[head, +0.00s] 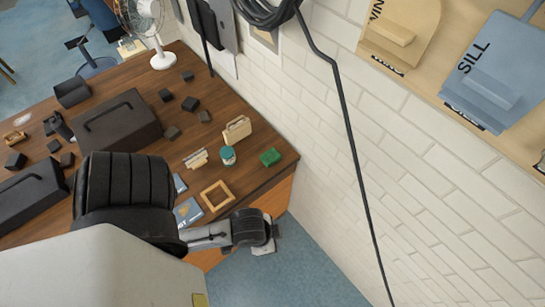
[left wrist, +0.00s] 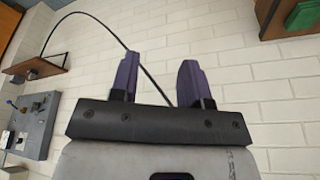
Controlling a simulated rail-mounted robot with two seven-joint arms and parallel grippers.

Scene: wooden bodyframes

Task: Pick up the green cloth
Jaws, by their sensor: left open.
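The green cloth (head: 270,157) is a small folded block near the right edge of the wooden table in the head view. A green thing that looks like the same cloth (left wrist: 303,15) shows at the top right corner of the left wrist view. My left gripper (left wrist: 160,68) is open, its two purple fingers apart with nothing between them but the wall behind. In the head view an arm of mine ends in front of the table's near right corner, apart from the cloth; its fingers are hard to make out. My right gripper is not seen.
On the wooden table (head: 225,105) a teal-lidded jar (head: 228,155), a wooden frame (head: 216,195) and a beige box (head: 237,130) stand near the cloth. Black cases and small dark blocks fill its left part. A white brick wall (head: 330,150) with a hanging cable bounds the right.

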